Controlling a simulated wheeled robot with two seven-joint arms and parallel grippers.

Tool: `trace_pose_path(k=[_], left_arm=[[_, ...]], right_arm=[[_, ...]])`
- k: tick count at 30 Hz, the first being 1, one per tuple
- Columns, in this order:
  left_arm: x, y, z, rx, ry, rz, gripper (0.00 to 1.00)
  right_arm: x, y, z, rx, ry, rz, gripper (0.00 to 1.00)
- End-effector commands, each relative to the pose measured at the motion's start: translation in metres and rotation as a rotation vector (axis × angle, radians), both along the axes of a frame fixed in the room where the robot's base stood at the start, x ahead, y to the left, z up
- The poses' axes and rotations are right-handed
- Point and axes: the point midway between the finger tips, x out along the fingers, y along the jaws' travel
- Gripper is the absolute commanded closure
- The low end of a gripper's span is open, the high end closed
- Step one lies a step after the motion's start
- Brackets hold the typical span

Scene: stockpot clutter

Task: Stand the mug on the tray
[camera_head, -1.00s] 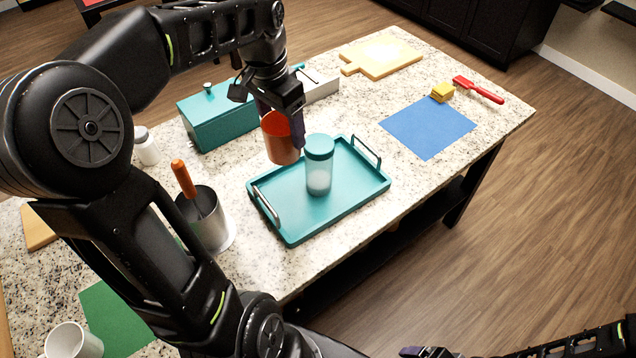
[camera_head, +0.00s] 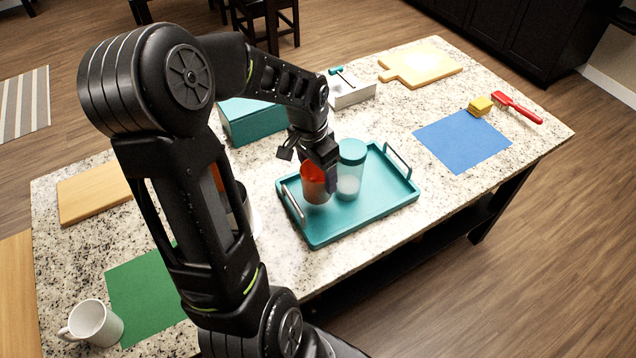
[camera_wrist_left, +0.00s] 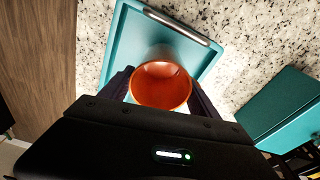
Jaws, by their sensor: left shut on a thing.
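An orange-red mug (camera_head: 314,186) is upright in my left gripper (camera_head: 322,178), over the left part of the teal tray (camera_head: 349,225). In the left wrist view I look down into the open mouth of the mug (camera_wrist_left: 160,86), with the fingers on either side of it and the tray (camera_wrist_left: 122,62) beneath. I cannot tell whether its base touches the tray. A clear jar with a teal lid (camera_head: 351,170) stands on the tray close to the right of the mug. My right gripper is out of view.
The tray has metal handles (camera_head: 293,202) at its left and right ends. A teal box (camera_head: 256,122) stands behind it. A blue mat (camera_head: 462,139) lies to the right, and a white mug (camera_head: 92,323) stands at the lower left. The tray's front right is clear.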

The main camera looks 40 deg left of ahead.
Motion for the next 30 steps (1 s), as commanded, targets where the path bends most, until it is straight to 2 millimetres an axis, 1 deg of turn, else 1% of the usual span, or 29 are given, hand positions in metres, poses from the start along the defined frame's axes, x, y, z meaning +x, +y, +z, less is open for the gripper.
trace_pose_path(k=[2,5,9,12,15,21,25,26,30], left_arm=[[0.000,0.000,0.000,0.001,-0.001,0.000,0.83],[0.000,0.000,-0.007,-0.001,0.002,0.000,0.83],[-0.001,0.000,-0.028,-0.001,0.004,0.000,0.83],[0.000,-0.001,-0.041,-0.002,0.002,0.000,0.83],[0.000,0.000,-0.045,0.000,0.000,-0.001,0.83],[0.000,0.000,-0.044,0.000,-0.001,-0.001,0.83],[0.000,0.000,-0.049,0.000,-0.001,-0.001,0.83],[0.000,0.000,-0.049,-0.001,0.000,0.000,0.28],[0.000,0.000,-0.048,-0.001,0.000,0.000,0.17]], right_arm=[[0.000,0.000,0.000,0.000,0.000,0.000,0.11],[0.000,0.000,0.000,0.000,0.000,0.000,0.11],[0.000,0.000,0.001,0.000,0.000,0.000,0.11],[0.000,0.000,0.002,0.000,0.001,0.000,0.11],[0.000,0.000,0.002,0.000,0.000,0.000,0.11],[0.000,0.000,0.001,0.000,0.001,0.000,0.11],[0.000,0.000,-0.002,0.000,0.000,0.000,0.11],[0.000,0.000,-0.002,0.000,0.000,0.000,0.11],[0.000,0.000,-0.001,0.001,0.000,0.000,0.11]])
